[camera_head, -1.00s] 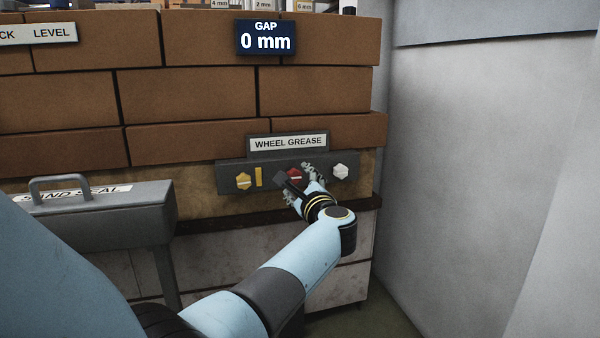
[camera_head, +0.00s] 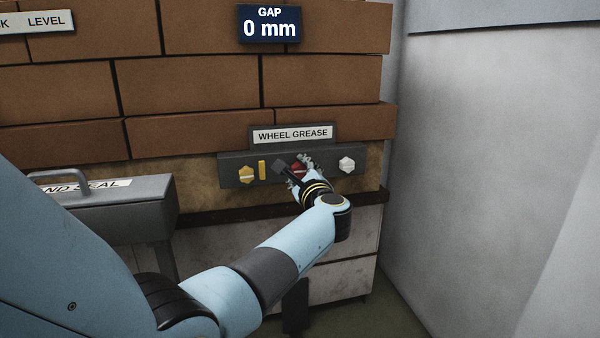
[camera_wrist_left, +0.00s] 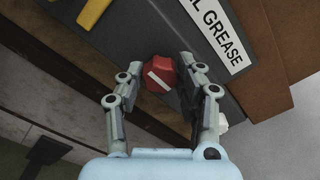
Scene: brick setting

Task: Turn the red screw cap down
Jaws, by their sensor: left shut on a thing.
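The red screw cap (camera_head: 298,168) sits in the middle of the dark panel (camera_head: 225,172) under the WHEEL GREASE sign (camera_head: 293,134). It also shows in the left wrist view (camera_wrist_left: 160,72), with a white stripe lying aslant across its face. My right gripper is not in view.
On the panel, a yellow cap (camera_head: 247,174) and a yellow bar (camera_head: 262,170) are left of the red cap, and a white cap (camera_head: 346,165) is right. A GAP sign (camera_head: 268,24) reads 0 mm. A grey SAND SEAL box (camera_head: 120,215) stands left; a pale wall (camera_head: 480,180) rises right.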

